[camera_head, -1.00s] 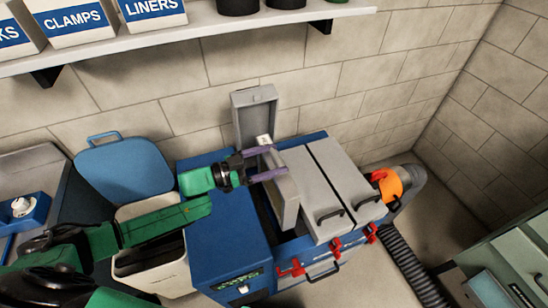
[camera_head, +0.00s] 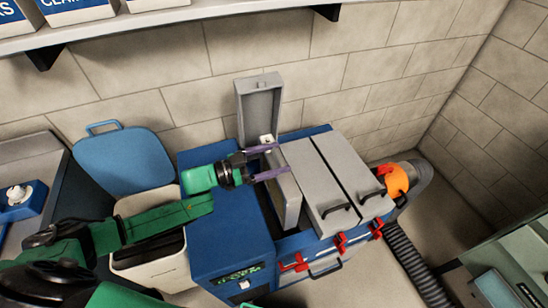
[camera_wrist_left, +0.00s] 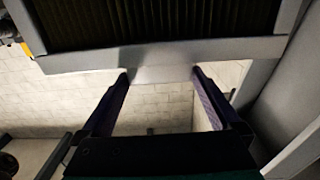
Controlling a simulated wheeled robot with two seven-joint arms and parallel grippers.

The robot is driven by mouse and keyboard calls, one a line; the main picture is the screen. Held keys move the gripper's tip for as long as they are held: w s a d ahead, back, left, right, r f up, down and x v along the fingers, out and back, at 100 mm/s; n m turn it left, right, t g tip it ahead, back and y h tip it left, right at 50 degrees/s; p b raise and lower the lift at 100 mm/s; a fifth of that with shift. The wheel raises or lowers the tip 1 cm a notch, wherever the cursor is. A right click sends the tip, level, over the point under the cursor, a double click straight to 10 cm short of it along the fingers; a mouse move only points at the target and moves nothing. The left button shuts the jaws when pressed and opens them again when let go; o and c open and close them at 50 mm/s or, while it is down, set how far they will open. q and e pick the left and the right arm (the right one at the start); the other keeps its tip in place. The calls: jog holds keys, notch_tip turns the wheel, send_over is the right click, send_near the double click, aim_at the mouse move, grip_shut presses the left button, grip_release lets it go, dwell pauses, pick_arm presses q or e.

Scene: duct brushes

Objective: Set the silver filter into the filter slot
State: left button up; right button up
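The silver filter (camera_head: 289,201) is a thin grey panel standing on edge at the open left bay of the blue machine. In the left wrist view its grey frame and dark pleats (camera_wrist_left: 155,22) fill the top. My left gripper (camera_head: 264,161) reaches it from the left; its purple fingers sit at both sides of a grey tab on the frame, seemingly closed on it. The filter slot is the left bay under the raised grey lid (camera_head: 260,103). The filter and gripper hide most of the opening, and I cannot tell how deep the filter sits. My right gripper is out of view.
Two closed grey lids (camera_head: 320,182) with black handles lie right of the bay. Red latches (camera_head: 340,242) line the machine's front. An orange part (camera_head: 397,181) and a grey hose are at the right. A white bin (camera_head: 150,262) with a raised blue lid stands at left.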

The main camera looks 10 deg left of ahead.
pick_arm(q)
jog(key=shift+s, duration=0.1)
jog(key=shift+a, duration=0.15)
jog(key=b+v, duration=0.1)
jog(key=v, duration=1.3)
notch_tip(320, 180, up, 5)
jog(key=p, duration=0.5)
jog(key=shift+s+a, duration=0.1)
